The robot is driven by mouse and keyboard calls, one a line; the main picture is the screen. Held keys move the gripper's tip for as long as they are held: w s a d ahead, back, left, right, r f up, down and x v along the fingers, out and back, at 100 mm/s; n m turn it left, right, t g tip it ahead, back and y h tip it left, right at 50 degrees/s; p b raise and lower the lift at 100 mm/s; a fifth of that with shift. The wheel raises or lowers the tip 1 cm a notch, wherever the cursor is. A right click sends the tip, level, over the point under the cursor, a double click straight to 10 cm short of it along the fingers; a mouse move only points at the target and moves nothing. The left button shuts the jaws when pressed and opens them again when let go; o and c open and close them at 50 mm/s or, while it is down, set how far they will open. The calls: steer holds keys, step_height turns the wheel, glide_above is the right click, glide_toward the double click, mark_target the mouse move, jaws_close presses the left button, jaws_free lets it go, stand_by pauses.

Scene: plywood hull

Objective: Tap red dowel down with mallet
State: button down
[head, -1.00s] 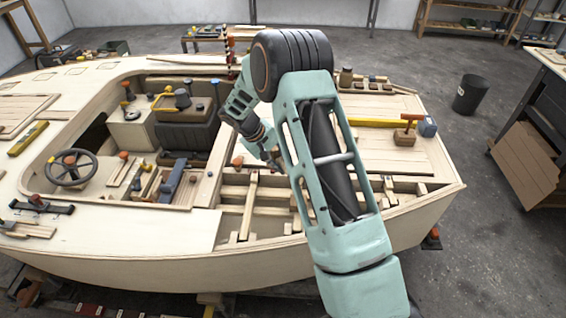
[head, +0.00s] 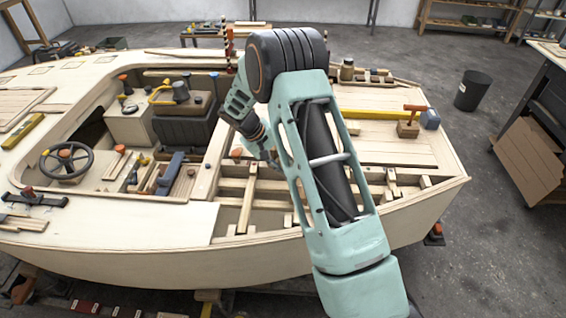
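A tool with a long yellow handle (head: 375,114) and a blue-grey head (head: 430,119) lies on the deck at the right; it looks like the mallet. Beside its head, a wooden block (head: 408,130) carries a small red-orange piece (head: 413,108) on top. I cannot tell whether this piece is the red dowel. My gripper (head: 271,158) hangs over the open framed part of the hull, left of and well apart from the mallet. My forearm hides most of the gripper, so its fingers cannot be made out. An orange-red knob (head: 237,153) shows just left of it.
The plywood hull (head: 130,255) fills the middle, with a steering wheel (head: 67,160) and loose tools at the left. Open beams (head: 247,198) lie below my wrist. A black bin (head: 472,90) and a workbench stand on the floor at the right.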

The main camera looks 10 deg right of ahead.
steer(key=shift+r+p, duration=1.45)
steer(key=shift+r, duration=0.75)
steer(key=s+a+r+m+p, duration=0.1)
steer(key=s+a+r+p, duration=0.1)
steer(key=s+r, duration=0.3)
steer(key=s+a+r+m+g+p, duration=0.1)
steer(key=s+r, duration=0.4)
steer(key=s, duration=0.5)
steer(key=shift+s+a+m+g+p, duration=0.2)
steer(key=shift+a+m+g+p, duration=0.15)
steer(key=shift+m+p, duration=0.3)
steer(key=shift+f, duration=0.1)
